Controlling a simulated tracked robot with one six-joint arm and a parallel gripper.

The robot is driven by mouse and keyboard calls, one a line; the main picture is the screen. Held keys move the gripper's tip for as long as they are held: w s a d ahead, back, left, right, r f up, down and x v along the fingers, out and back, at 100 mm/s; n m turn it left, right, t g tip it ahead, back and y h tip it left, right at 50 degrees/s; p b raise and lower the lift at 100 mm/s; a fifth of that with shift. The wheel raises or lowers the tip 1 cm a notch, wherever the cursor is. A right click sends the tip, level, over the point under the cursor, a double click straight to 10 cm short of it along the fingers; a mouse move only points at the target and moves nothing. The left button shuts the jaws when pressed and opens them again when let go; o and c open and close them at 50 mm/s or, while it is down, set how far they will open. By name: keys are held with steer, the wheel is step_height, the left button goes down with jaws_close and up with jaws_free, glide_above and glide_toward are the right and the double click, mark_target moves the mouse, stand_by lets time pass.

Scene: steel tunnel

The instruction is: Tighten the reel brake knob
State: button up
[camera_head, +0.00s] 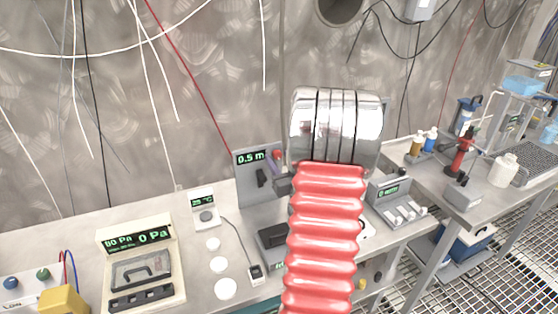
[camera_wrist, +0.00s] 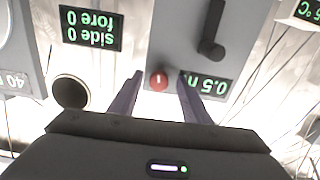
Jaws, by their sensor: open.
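The reel panel (camera_head: 246,194) is a grey upright plate with a green "0.5 m" display (camera_head: 250,157) and a black crank handle (camera_head: 262,177). In the wrist view, which is upside down, the red knob (camera_wrist: 158,80) has a white mark and appears between the tips of my open gripper (camera_wrist: 160,75). The fingers stand apart on either side of it; I cannot tell whether they reach around it. The black crank (camera_wrist: 211,35) is just beyond the right finger. In the head view my arm hides most of the gripper.
In the wrist view a panel reading "side 0 fore 0" (camera_wrist: 91,27) and a round black knob (camera_wrist: 70,92) lie left of the fingers. A pressure gauge box (camera_head: 140,262), a small temperature unit (camera_head: 204,210) and white discs (camera_head: 220,264) stand on the bench. Cables hang along the wall.

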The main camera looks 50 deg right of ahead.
steer(key=shift+c, duration=0.4)
steer(key=c, duration=1)
steer(key=shift+o, duration=0.2)
steer(key=shift+w+m, duration=0.1)
steer(key=shift+m, duration=1.4)
steer(key=o, duration=1)
steer(key=shift+o, duration=0.2)
